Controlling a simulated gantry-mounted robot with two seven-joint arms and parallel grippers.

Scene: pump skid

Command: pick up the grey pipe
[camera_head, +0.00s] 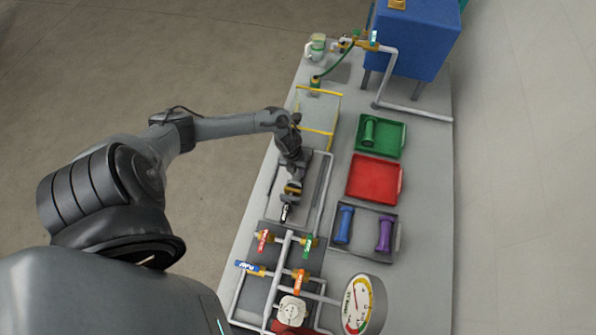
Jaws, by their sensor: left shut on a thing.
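My left gripper (292,186) reaches down over the left part of the skid table, at the grey framed area. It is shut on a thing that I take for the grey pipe. The arm and fingers mostly hide that pipe, so its ends and any contact with the surface below cannot be made out. A black-labelled piece (285,211) shows just below the gripper in the picture. My right gripper is not in view.
To the right stand a green tray (401,140) with a green pipe (369,131), an empty red tray (374,179), and a grey tray (364,250) with blue (344,225) and purple pipes (384,233). Valves and a gauge (357,304) fill the near end. A blue tank (415,40) stands far.

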